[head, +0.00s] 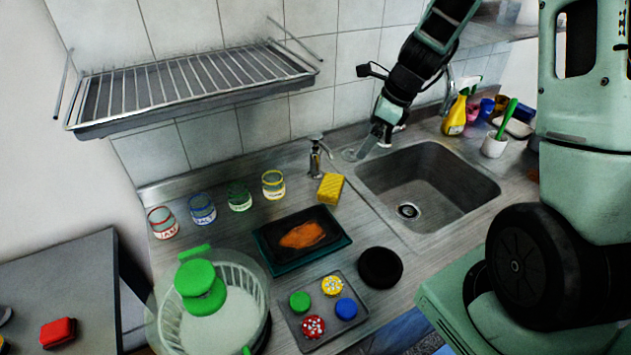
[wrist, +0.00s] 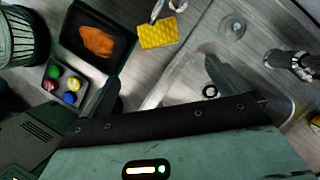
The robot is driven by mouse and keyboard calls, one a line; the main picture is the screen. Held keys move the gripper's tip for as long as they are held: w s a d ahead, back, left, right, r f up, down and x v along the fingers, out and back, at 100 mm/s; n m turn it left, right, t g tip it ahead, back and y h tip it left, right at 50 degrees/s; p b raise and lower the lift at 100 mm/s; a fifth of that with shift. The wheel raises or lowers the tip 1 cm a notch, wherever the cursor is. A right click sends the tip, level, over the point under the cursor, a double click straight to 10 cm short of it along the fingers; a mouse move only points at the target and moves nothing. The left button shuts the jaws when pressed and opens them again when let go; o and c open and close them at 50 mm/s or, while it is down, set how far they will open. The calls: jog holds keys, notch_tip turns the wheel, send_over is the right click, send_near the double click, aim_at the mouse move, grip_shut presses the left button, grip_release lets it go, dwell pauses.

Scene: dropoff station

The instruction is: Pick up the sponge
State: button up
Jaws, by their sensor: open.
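The yellow sponge (head: 330,188) lies on the metal counter between the soap dispenser and the left edge of the sink. In the wrist view the sponge (wrist: 157,33) is at the top middle, beyond my fingers. My gripper (head: 362,153) is above the back left part of the sink, to the right of the sponge and apart from it. In the wrist view my gripper (wrist: 162,78) has its two fingers spread wide, with nothing held between them.
A soap dispenser (head: 317,157) stands just behind the sponge. A dark tray (head: 262,240) with an orange fillet lies to its front left. Several glass jars (head: 239,199) stand left. The sink basin (head: 440,200) is right. A wire rack (head: 190,92) hangs above left.

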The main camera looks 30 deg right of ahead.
send_over(335, 185)
jog(key=s+d, duration=0.2)
notch_tip(335, 185, down, 10)
jog(key=f, duration=0.1)
jog(key=shift+p+x, duration=1.15)
jog(key=shift+x, duration=1.5)
jog(key=shift+w, duration=0.1)
jog(key=c, duration=0.9)
jog(key=shift+r, duration=0.2)
jog(key=shift+r+b, duration=0.5)
jog(key=shift+r, duration=1.05)
jog(key=s+d+b, duration=0.6)
jog(key=s+d, duration=0.6)
jog(key=shift+s+d, duration=0.35)
jog(key=shift+s, duration=0.05)
